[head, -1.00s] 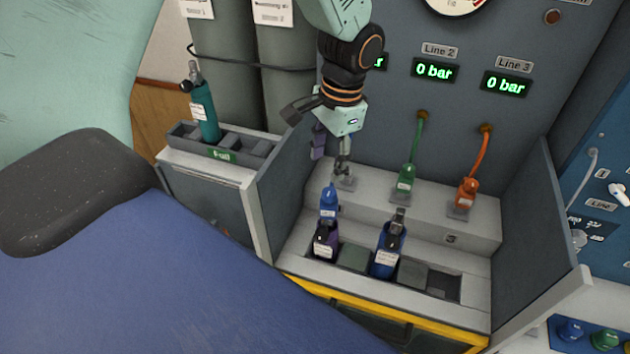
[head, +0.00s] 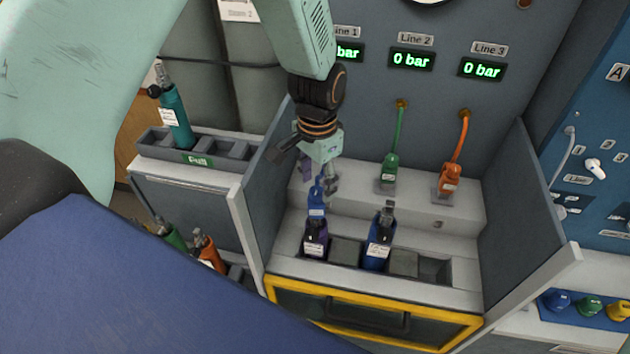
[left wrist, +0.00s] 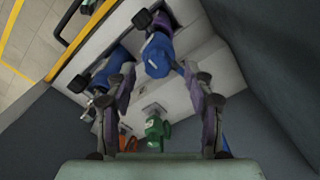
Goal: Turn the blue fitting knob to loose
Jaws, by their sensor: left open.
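The blue fitting (head: 317,200) sits at the top of a purple bottle (head: 316,238) in the front rack. In the left wrist view the blue fitting (left wrist: 158,58) shows just beyond my fingertips, roughly midway between them. My left gripper (head: 319,178) is open and empty, pointing down over the fitting from behind; its fingers partly cover the fitting's upper part in the head view. In the left wrist view my left gripper (left wrist: 160,76) has its two fingers spread wide. I cannot tell whether a finger touches the fitting. My right gripper is not in view.
A blue bottle (head: 379,245) stands right of the purple one. Green (head: 389,172) and orange (head: 448,182) fittings on hoses rest on the step behind. Grey side panels (head: 522,205) flank the bench. A teal bottle (head: 174,115) stands in the left rack.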

